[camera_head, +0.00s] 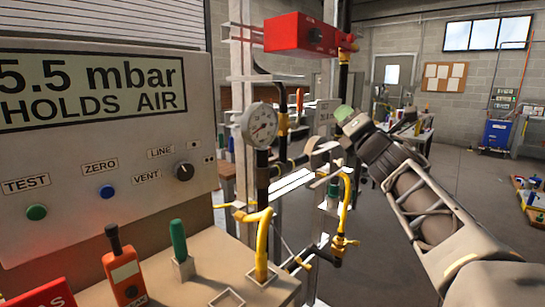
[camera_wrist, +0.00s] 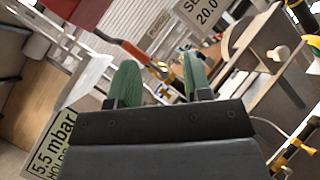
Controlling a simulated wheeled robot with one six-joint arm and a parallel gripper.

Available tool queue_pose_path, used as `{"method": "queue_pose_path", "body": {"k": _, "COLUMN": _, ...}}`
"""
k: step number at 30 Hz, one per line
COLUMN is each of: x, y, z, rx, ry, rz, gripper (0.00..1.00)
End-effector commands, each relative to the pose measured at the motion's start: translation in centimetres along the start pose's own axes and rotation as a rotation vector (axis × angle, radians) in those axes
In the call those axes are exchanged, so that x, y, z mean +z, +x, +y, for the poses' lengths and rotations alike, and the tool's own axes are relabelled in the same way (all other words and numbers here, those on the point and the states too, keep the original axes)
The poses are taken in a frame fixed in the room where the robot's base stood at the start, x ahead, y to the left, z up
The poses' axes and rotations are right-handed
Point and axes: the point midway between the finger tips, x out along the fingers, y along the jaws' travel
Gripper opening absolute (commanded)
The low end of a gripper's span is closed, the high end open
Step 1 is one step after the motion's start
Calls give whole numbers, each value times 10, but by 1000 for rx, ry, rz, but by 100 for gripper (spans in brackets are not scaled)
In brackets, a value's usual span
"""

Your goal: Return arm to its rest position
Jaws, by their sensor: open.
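My arm reaches in from the lower right of the head view, angled up and to the left. My gripper (camera_head: 345,115) is at its far end, in front of the pipe stand; only a green-tipped part of it shows there. In the wrist view my gripper (camera_wrist: 160,80) has two green fingers standing apart, with nothing held between them. The grey test panel (camera_head: 110,200) fills the left of the head view and its screen reads "5.5 mbar HOLDS AIR". The same panel (camera_wrist: 52,150) shows tilted at the lower left of the wrist view.
An orange handheld device (camera_head: 125,275) and a green-handled tool (camera_head: 178,240) stand on the bench. Open floor (camera_head: 460,190) lies to the right.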

Motion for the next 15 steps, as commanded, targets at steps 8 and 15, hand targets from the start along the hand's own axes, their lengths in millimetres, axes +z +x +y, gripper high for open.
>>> {"method": "queue_pose_path", "body": {"k": 8, "x": -10, "y": -59, "z": -26, "rx": -677, "ry": 1029, "rz": -211, "gripper": 45}}
{"method": "queue_pose_path", "body": {"k": 15, "x": -71, "y": -166, "z": -27, "rx": -1264, "ry": 1596, "rz": -535, "gripper": 45}}
